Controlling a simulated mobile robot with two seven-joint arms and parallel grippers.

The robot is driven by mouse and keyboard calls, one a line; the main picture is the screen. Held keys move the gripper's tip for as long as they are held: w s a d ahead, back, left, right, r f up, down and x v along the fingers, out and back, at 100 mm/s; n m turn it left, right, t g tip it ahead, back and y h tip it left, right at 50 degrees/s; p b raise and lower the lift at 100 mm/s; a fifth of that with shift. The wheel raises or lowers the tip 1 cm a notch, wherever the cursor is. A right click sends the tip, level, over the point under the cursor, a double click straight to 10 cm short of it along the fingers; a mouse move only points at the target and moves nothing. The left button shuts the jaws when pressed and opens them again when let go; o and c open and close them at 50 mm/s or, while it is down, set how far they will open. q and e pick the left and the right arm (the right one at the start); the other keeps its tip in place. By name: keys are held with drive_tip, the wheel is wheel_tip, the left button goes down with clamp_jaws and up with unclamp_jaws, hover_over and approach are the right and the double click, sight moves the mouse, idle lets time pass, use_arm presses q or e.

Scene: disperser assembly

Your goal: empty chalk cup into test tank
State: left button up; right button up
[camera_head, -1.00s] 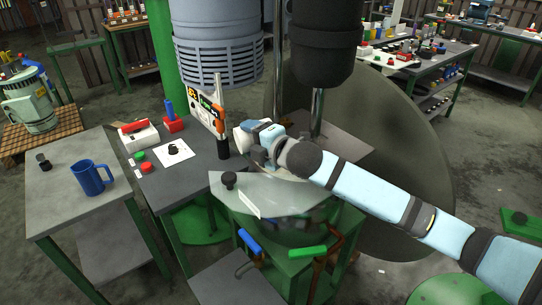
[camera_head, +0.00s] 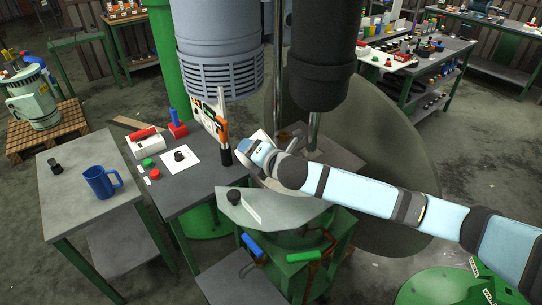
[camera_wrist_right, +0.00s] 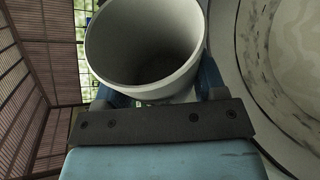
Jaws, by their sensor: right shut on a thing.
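My right gripper (camera_head: 258,146) is shut on the pale chalk cup (camera_wrist_right: 142,85), which fills the top middle of the right wrist view. The cup's mouth faces that camera, and its inside looks smooth and grey; I see no clear chalk in it. In the head view the cup (camera_head: 258,134) is mostly hidden by my gripper and looks tilted. The test tank's round rim (camera_wrist_right: 226,55) shows beside the cup on the right of the wrist view, with grey stains inside. In the head view my right arm covers much of the tank. My left gripper is not in view.
Dark machine cylinders (camera_head: 322,75) and shafts stand above and behind the gripper. A grey lid plate (camera_head: 275,213) with a black knob lies in front. An upright control panel (camera_head: 212,117) is close on the left. A blue mug (camera_head: 99,182) stands on the left table.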

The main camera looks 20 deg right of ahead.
sight(239, 154)
drive_tip(key=n+h+p, duration=0.1)
drive_tip(key=n+p, duration=0.1)
drive_tip(key=p, duration=0.3)
drive_tip(key=shift+r+h+p, duration=0.2)
drive_tip(key=shift+h+p, duration=0.15)
drive_tip(key=shift+h, duration=0.05)
drive_tip(key=shift+a+f+n+p, duration=0.15)
drive_tip(key=shift+a+n+p, duration=0.15)
drive_tip(key=shift+n+p, duration=0.25)
drive_tip(key=shift+a+f+n+h, duration=0.45)
drive_tip(key=shift+f+h, duration=0.1)
drive_tip(key=shift+h, duration=0.05)
drive_tip(key=shift+s+a+r+n, duration=0.1)
drive_tip(key=shift+a+r+n, duration=0.2)
drive_tip(key=shift+r+n, duration=0.1)
drive_tip(key=shift+a+r+n+h+b, duration=0.3)
drive_tip(key=shift+a+r+n+h, duration=0.15)
drive_tip(key=shift+a+n+h, duration=0.4)
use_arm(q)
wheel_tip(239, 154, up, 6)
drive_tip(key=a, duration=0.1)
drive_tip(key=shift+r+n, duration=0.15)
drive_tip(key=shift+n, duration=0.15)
use_arm(e)
drive_tip(key=shift+r+n+h, duration=0.2)
drive_tip(key=shift+n+h, duration=0.25)
drive_tip(key=shift+h, duration=0.1)
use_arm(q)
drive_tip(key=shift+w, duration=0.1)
